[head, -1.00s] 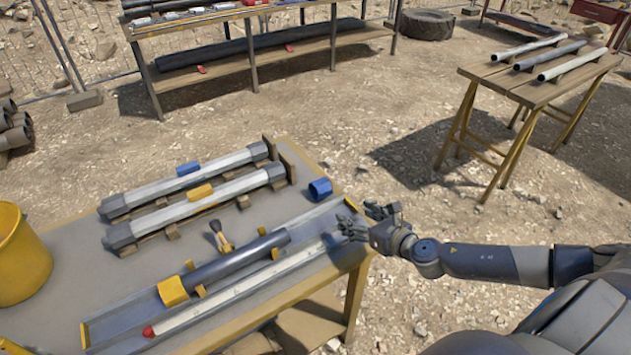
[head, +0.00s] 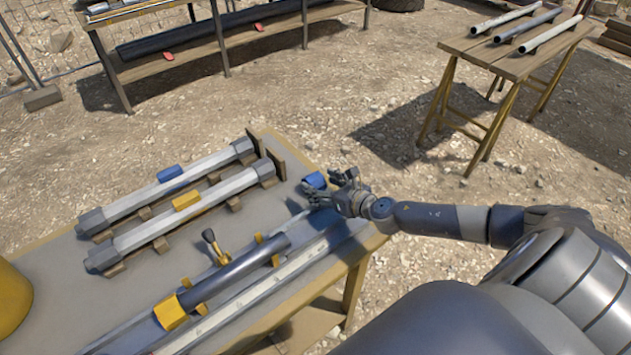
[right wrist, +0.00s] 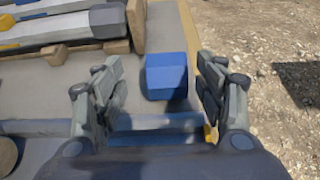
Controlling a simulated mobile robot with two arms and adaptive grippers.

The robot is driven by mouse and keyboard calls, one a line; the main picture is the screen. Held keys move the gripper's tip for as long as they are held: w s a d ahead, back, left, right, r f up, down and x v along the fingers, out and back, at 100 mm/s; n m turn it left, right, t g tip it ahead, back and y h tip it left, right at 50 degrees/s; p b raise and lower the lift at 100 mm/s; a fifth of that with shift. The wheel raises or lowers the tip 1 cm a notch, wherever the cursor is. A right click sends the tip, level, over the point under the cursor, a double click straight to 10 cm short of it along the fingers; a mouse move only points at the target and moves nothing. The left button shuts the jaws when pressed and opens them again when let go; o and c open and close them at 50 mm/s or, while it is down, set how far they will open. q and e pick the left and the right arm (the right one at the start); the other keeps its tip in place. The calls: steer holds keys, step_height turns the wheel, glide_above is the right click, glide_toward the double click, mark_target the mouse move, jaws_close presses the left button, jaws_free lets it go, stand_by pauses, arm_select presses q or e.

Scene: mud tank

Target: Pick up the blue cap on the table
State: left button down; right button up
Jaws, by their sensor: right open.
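The blue cap (head: 314,181) sits on the grey table (head: 58,275) near its far right corner, just beyond my right gripper in the head view. In the right wrist view the blue cap (right wrist: 166,76) lies ahead, between the lines of the two open fingers. My right gripper (head: 325,190) is open and empty, with its fingertips close to the cap. It also shows in the right wrist view (right wrist: 157,95). Whether a finger touches the cap cannot be told. My left gripper is not in view.
Two grey tubes with a blue clip (head: 170,173) and a yellow clip (head: 186,200) lie on wooden supports left of the cap. A dark pipe (head: 235,273) with a yellow end lies in front. A yellow bucket (head: 12,300) stands at left.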

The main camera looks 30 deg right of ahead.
mark_target(317, 179)
steer(key=shift+w+f, duration=0.1)
steer(key=shift+w, duration=0.3)
steer(key=shift+w+f, duration=0.1)
steer(key=shift+w, duration=0.05)
steer(key=shift+w+d, duration=0.1)
steer(key=shift+w, duration=0.55)
steer(key=x, duration=0.3)
steer(key=shift+d+f, duration=0.15)
steer(key=shift+w+f, duration=0.1)
steer(key=shift+w, duration=0.15)
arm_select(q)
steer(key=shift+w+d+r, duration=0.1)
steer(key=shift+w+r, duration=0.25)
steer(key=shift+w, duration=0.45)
arm_select(e)
steer(key=c, duration=1.2)
